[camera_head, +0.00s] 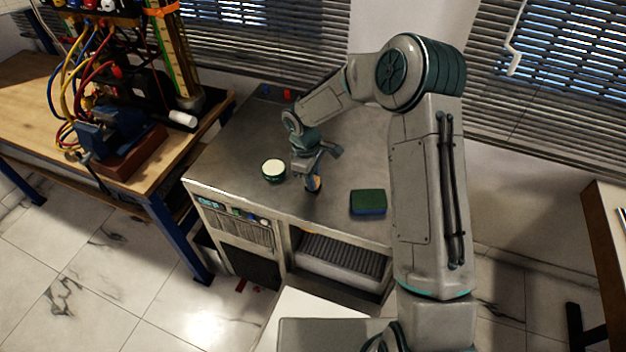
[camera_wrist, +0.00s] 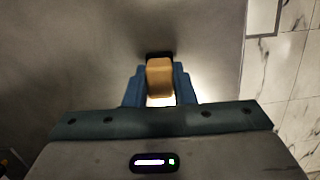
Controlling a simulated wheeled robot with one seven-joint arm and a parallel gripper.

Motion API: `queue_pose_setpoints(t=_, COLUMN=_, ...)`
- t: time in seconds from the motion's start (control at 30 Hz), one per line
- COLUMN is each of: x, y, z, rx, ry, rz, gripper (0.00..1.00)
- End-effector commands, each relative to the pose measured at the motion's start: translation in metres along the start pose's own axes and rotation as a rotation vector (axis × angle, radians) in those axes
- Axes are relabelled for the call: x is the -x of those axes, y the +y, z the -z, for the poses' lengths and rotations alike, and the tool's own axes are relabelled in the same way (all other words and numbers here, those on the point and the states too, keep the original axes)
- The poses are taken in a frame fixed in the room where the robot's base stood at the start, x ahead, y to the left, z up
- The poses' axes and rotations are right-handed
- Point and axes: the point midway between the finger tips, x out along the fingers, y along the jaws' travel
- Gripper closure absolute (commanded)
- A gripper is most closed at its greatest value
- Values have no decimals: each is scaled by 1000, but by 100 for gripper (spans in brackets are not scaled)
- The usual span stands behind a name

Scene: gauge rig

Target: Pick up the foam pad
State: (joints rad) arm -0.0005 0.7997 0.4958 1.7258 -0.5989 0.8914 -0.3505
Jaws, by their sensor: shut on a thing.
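My gripper (camera_head: 313,181) is low over the grey metal worktop, and in the wrist view my gripper (camera_wrist: 159,88) is shut on a small tan block (camera_wrist: 159,75) with a dark far end. The block also shows as a small tan and dark piece in the head view (camera_head: 314,185), partly hidden by the fingers. I cannot tell whether its end touches the worktop. A flat pad (camera_head: 368,201), dark green on top and blue below, lies on the worktop to the right of my gripper, apart from it. It looks like a foam pad.
A round green tin (camera_head: 273,171) with a pale top stands just left of my gripper. The metal worktop (camera_head: 235,165) is otherwise mostly clear. A wooden bench (camera_head: 150,175) with a vise (camera_head: 110,135), hoses and a gauge rig stands at the left.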

Motion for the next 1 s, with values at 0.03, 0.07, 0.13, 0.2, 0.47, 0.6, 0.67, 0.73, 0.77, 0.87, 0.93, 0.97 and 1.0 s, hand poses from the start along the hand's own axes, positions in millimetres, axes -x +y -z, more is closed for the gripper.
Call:
queue_pose_setpoints(t=0.03, x=2, y=0, z=0, rx=0, ry=1, rz=-1, gripper=99)
queue_pose_setpoints(t=0.07, x=3, y=0, z=0, rx=-1, ry=1, rz=-2, gripper=99)
queue_pose_setpoints(t=0.13, x=8, y=1, z=-1, rx=-2, ry=2, rz=-2, gripper=99)
queue_pose_setpoints(t=0.2, x=16, y=1, z=-2, rx=-3, ry=2, rz=-3, gripper=99)
queue_pose_setpoints(t=0.47, x=49, y=-11, z=-32, rx=-4, ry=0, rz=-4, gripper=99)
queue_pose_setpoints(t=0.6, x=62, y=-23, z=-58, rx=-4, ry=1, rz=-4, gripper=99)
queue_pose_setpoints(t=0.67, x=67, y=-28, z=-69, rx=-4, ry=1, rz=-4, gripper=99)
queue_pose_setpoints(t=0.73, x=72, y=-33, z=-80, rx=-4, ry=0, rz=-3, gripper=99)
queue_pose_setpoints(t=0.77, x=75, y=-35, z=-85, rx=-4, ry=0, rz=-4, gripper=99)
queue_pose_setpoints(t=0.87, x=81, y=-41, z=-97, rx=-4, ry=0, rz=-2, gripper=99)
queue_pose_setpoints(t=0.93, x=84, y=-45, z=-104, rx=-3, ry=1, rz=-2, gripper=99)
queue_pose_setpoints(t=0.97, x=86, y=-46, z=-107, rx=-3, ry=1, rz=-2, gripper=99)
queue_pose_setpoints(t=1.0, x=87, y=-47, z=-110, rx=-3, ry=1, rz=-2, gripper=99)
